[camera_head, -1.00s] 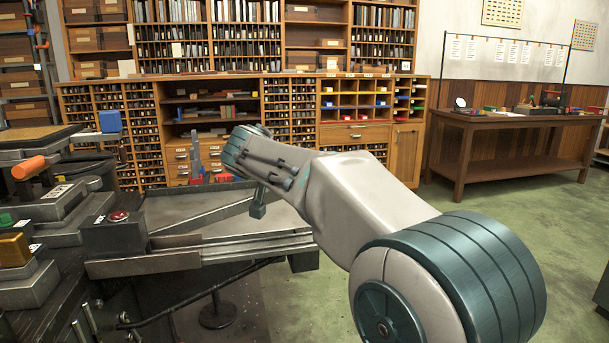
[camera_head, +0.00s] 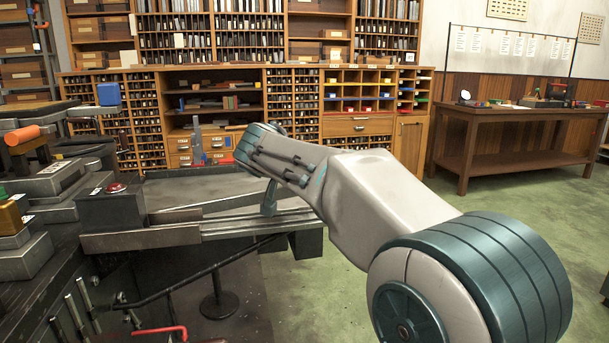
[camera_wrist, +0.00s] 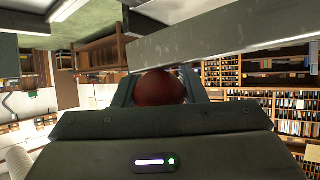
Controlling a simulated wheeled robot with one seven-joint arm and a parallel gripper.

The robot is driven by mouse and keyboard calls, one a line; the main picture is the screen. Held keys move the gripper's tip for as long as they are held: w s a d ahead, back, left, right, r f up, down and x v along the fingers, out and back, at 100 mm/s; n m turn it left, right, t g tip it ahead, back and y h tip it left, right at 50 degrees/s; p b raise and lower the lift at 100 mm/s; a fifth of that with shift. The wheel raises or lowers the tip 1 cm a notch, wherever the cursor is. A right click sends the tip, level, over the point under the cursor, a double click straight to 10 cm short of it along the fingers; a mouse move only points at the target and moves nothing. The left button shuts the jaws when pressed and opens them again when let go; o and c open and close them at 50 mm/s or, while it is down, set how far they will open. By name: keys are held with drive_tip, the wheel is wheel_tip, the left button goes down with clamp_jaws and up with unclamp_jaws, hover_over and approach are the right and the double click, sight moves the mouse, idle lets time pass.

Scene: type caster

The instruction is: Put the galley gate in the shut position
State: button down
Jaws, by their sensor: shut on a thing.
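The galley gate (camera_head: 210,208) looks like a thin grey metal bar set at a slant across the dark tray, apart from the front rail at its right part. The same grey bar seems to cross the top of the wrist view (camera_wrist: 225,38). My gripper (camera_head: 268,208) points down at the bar's right end. In the wrist view my gripper (camera_wrist: 160,90) is shut on a dark red round knob (camera_wrist: 160,87), just beside the bar. The knob is hidden in the head view, and its joint to the bar is not clear.
The front rail (camera_head: 255,226) runs along the tray's near edge. A dark block with a red button (camera_head: 114,188) stands at its left end. Type cabinets (camera_head: 290,115) stand behind, and a wooden table (camera_head: 510,125) at right. Green floor between is free.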

drive_tip(key=c, duration=0.9)
unclamp_jaws()
drive_tip(key=shift+s+a, duration=0.1)
drive_tip(key=shift+a, duration=0.45)
drive_tip(key=shift+d, duration=0.3)
drive_tip(key=p+v, duration=0.2)
drive_tip(key=v, duration=1.1)
drive_tip(key=shift+s+a+r, duration=0.15)
drive_tip(key=shift+s+a, duration=0.05)
drive_tip(key=shift+s, duration=0.15)
